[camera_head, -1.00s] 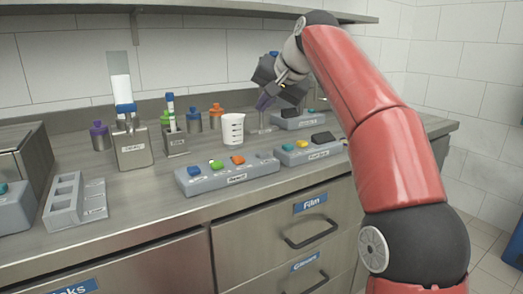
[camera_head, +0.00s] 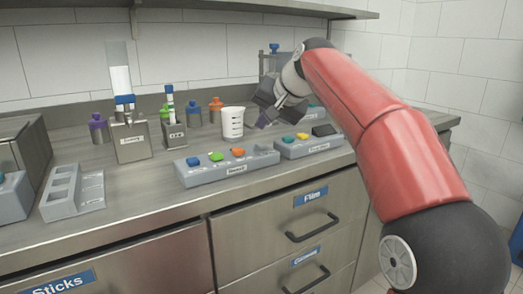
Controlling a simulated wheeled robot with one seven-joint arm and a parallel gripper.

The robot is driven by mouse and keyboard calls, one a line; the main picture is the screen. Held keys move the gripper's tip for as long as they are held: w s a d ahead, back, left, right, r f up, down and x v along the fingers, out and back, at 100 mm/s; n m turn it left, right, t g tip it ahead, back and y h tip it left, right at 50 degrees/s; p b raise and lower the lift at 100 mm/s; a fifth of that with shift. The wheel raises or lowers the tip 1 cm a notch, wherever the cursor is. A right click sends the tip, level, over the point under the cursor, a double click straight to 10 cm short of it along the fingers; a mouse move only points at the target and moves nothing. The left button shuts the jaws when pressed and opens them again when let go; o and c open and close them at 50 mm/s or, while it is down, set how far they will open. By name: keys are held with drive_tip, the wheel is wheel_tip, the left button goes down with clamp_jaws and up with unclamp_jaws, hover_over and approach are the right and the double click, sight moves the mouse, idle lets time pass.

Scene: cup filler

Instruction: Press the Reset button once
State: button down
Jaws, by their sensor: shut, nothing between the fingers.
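No button can be read as Reset, because the labels are too small. The front grey control box (camera_head: 215,176) carries a blue button (camera_head: 193,161), a green button (camera_head: 216,156) and an orange button (camera_head: 238,152). A second grey box (camera_head: 308,149) to its right has a teal button (camera_head: 288,139), a yellow button (camera_head: 302,136) and a wide black button (camera_head: 325,130). My gripper (camera_head: 263,122) is shut and empty.
A white beaker (camera_head: 233,123) stands behind the front box. Metal holders (camera_head: 131,140) and several coloured bottles stand left of it. A grey slotted rack (camera_head: 73,193) is at left. Another box (camera_head: 316,113) is partly hidden behind my arm. Drawers line the counter's front.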

sight(264, 145)
drive_tip(key=shift+f+b, duration=0.55)
drive_tip(key=shift+f, duration=0.6)
idle(1.2)
drive_tip(key=shift+f, duration=0.4)
drive_tip(key=shift+f+b, duration=0.5)
drive_tip(key=shift+b, duration=0.05)
idle(0.5)
drive_tip(key=shift+r+p, duration=0.95)
drive_tip(key=shift+p, duration=0.05)
